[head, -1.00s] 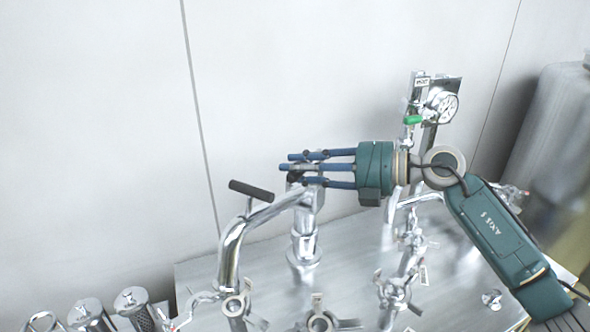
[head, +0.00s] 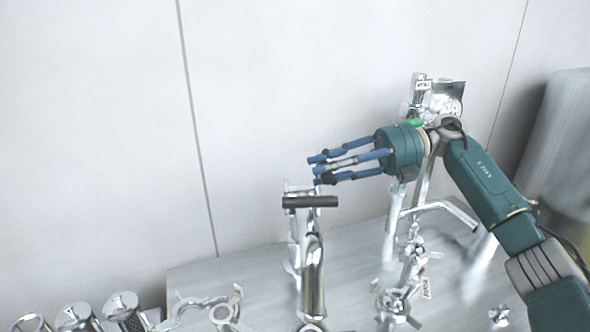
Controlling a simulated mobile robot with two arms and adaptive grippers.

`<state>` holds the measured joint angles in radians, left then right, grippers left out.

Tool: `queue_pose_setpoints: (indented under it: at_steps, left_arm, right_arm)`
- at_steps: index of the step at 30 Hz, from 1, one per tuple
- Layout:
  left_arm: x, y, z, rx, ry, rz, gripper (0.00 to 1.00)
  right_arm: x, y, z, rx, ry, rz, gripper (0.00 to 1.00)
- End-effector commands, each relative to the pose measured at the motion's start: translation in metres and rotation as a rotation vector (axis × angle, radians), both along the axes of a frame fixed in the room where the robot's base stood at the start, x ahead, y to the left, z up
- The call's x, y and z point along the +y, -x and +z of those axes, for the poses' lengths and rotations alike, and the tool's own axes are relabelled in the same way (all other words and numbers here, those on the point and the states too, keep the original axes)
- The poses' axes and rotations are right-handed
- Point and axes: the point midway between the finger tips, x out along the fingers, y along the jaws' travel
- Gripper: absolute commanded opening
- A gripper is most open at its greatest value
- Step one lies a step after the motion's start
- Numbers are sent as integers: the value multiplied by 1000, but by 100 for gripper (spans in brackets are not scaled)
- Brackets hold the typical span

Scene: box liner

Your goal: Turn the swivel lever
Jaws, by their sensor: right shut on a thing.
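The swivel lever (head: 313,280) is a shiny bent metal pipe with a black bar handle (head: 310,202), standing near the middle of the head view. It now points toward the front of the bench, in front of a metal post (head: 293,235). My right gripper (head: 318,170) reaches in from the right, its blue fingers closed in just above and behind the black handle. It is shut on the lever, though the exact contact is hard to see. My left gripper is not in view.
The steel bench (head: 235,268) carries several metal valves and fittings. Metal canisters (head: 125,308) line the front left. A large grey cylinder (head: 560,140) stands at the right. The pale wall is behind.

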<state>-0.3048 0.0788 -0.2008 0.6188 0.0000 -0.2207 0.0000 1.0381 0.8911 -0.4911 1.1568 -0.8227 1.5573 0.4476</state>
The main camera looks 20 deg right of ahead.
Motion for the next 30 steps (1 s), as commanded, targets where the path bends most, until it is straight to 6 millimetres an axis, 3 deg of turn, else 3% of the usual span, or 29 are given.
queue_pose_setpoints:
  at_steps: [14, 15, 17, 26, 30]
  left_arm:
    - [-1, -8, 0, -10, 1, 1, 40]
    - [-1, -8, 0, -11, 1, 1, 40]
    - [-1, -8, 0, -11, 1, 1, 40]
    - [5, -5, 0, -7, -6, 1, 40]
    - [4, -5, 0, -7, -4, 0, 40]
  right_arm:
    - [-8, 3, -2, 1, 3, -3, 0]
    - [-8, 3, -2, 1, 3, -3, 35]
    - [-7, 2, -2, 1, 3, -3, 46]
    - [-8, 3, -1, 1, 2, -3, 46]
    - [-20, 4, 2, 0, 1, -5, 46]
